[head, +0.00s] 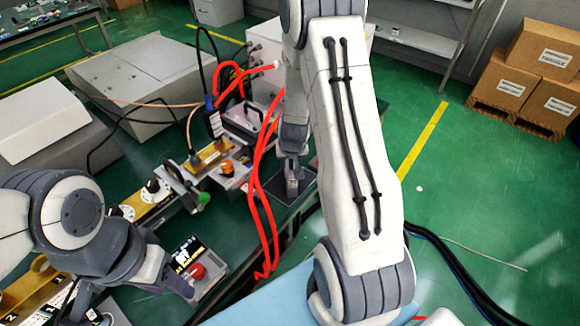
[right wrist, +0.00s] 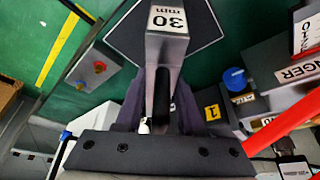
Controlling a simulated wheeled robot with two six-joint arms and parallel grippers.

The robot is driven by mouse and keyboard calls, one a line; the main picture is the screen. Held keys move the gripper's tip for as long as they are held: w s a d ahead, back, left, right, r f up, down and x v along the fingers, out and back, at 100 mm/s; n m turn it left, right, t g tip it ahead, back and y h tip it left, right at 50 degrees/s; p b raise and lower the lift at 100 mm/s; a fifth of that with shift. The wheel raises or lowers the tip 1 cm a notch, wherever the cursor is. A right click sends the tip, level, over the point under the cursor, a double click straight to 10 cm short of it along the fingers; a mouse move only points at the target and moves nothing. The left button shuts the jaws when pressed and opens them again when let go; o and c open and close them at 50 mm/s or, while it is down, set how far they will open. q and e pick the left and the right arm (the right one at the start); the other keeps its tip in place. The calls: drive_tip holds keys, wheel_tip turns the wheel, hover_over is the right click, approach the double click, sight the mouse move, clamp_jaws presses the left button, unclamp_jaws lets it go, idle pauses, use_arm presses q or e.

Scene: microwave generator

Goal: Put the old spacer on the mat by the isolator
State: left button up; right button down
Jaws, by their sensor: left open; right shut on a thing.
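My right gripper (head: 291,176) is shut on the old spacer, a grey metal block (head: 292,187) with a "30 mm" label on its end in the right wrist view (right wrist: 166,48). The dark mat with a pale outline (head: 309,184) lies below and around it in the head view, and behind it in the wrist view (right wrist: 205,42). I cannot tell whether the spacer touches the mat. My left gripper (head: 130,284) is open at the lower left, partly hidden by its own wrist. I cannot tell for sure which unit is the isolator.
Red cables (head: 262,205) hang just left of my right arm. An orange knob unit (head: 228,169) and a green-knobbed part (head: 203,198) stand left of the mat. A box with a red button (head: 196,271) is near my left gripper. Cartons (head: 540,50) stand far right.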

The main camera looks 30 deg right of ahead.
drive_tip(key=shift+f, duration=0.3)
drive_tip(key=c, duration=0.5)
unclamp_jaws()
drive_tip(key=shift+f, duration=0.1)
